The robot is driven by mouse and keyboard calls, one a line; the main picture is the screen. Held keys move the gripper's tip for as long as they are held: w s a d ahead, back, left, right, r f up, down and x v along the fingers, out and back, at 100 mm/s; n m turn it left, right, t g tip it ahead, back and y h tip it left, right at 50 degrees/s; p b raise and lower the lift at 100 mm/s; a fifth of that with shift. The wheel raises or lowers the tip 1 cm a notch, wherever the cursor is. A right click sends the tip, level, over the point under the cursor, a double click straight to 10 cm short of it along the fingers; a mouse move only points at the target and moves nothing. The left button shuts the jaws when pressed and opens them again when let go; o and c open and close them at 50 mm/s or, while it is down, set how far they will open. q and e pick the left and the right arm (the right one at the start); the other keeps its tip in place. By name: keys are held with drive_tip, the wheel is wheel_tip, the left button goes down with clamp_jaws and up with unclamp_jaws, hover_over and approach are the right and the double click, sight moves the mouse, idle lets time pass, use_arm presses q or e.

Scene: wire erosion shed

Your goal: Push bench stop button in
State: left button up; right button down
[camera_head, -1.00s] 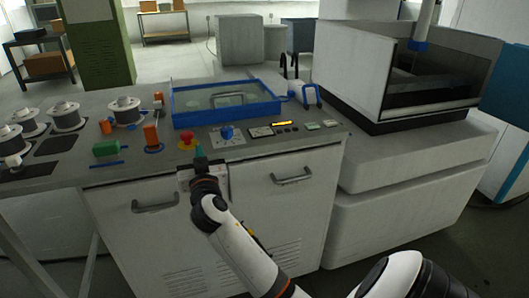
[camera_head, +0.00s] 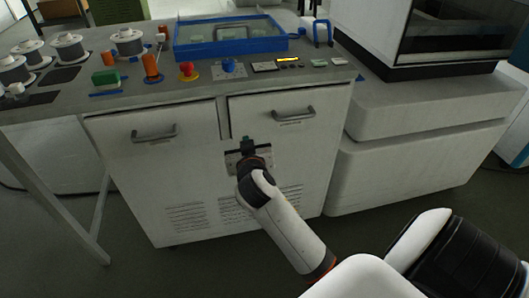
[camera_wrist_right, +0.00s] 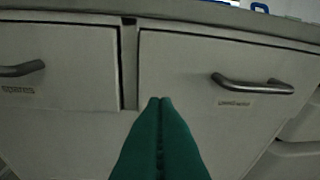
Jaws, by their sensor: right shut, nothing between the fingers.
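The red stop button (camera_head: 187,69) stands on a yellow base on the bench top (camera_head: 205,88), near the front edge, left of a blue knob (camera_head: 228,65). My right gripper (camera_head: 247,142) is in front of the bench's lower front, below the top edge and to the right of the button, apart from it. Its green fingers (camera_wrist_right: 160,100) are shut with nothing between them, pointing at the drawer fronts in the right wrist view. The button is out of the right wrist view. My left gripper is not in view.
Two drawers with bar handles, left (camera_head: 154,134) and right (camera_head: 287,116), face me. Spools (camera_head: 128,42), orange posts (camera_head: 151,67) and a green block (camera_head: 105,77) stand left of the button. A blue-framed tray (camera_head: 232,50) is behind it. A white machine (camera_head: 430,110) is at right.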

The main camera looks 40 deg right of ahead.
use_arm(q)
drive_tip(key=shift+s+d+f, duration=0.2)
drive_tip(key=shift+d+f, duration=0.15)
use_arm(e)
drive_tip(key=shift+s+d+f+g, duration=0.15)
drive_tip(key=shift+s+f+g, duration=0.05)
drive_tip(key=shift+s+f, duration=0.4)
drive_tip(key=shift+s+d+f+g, duration=0.15)
drive_tip(key=shift+s+f+g, duration=0.05)
drive_tip(key=shift+s+f, duration=0.35)
